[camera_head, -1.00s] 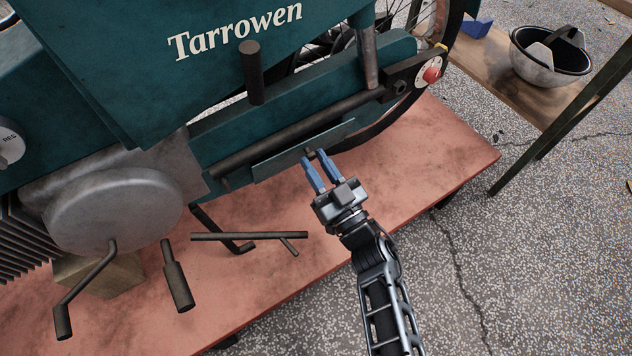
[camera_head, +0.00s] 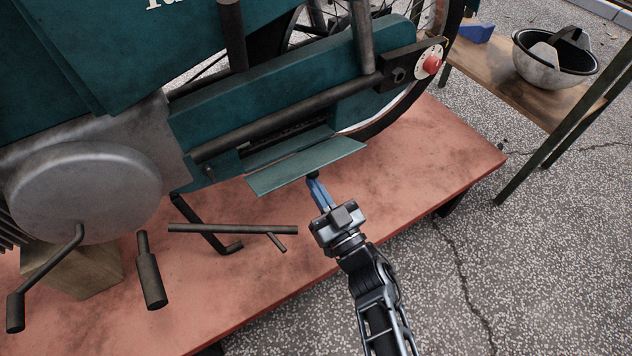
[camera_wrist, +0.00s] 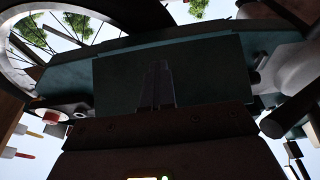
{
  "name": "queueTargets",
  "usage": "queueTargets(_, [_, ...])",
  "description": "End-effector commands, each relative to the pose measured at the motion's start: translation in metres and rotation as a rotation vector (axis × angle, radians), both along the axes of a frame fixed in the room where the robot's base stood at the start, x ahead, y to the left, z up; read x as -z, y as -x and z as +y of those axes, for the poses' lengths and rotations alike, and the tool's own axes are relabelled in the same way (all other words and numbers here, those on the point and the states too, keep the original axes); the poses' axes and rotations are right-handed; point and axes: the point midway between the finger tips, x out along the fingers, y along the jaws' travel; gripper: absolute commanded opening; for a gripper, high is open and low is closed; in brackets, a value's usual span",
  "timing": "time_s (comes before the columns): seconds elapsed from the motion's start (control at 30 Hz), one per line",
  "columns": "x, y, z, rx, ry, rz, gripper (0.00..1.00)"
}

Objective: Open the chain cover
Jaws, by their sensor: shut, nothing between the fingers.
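The chain cover (camera_head: 310,166) is a long teal flap low on the green machine. It stands swung outward, tilted, with a dark gap showing behind it along the housing. A small dark knob (camera_head: 313,176) sits at its outer edge. My gripper (camera_head: 316,188) has its blue fingers together with nothing held, just below the knob and close to the flap's outer edge. I cannot tell whether they touch. In the wrist view the shut fingers (camera_wrist: 158,85) stand in front of the dark underside of the cover (camera_wrist: 115,78).
A dark bar (camera_head: 290,118) runs along the housing above the flap. A red button (camera_head: 432,65) is at its right end. A bench with a bowl (camera_head: 553,62) stands at right.

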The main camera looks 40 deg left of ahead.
Motion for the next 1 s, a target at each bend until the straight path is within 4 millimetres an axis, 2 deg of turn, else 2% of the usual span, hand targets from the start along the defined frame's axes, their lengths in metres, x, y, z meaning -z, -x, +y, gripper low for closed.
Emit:
queueTargets(0.07, [-0.001, 0.0, 0.0, -0.001, -0.002, -0.001, 0.02])
queueTargets(0.57, [-0.005, -0.001, 0.001, -0.002, -0.007, -0.004, 0.5])
queueTargets(0.83, [-0.003, 0.0, 0.0, -0.002, -0.007, -0.004, 0.51])
queueTargets(1.0, [0.008, 0.0, -0.001, -0.002, -0.006, -0.003, 0.51])
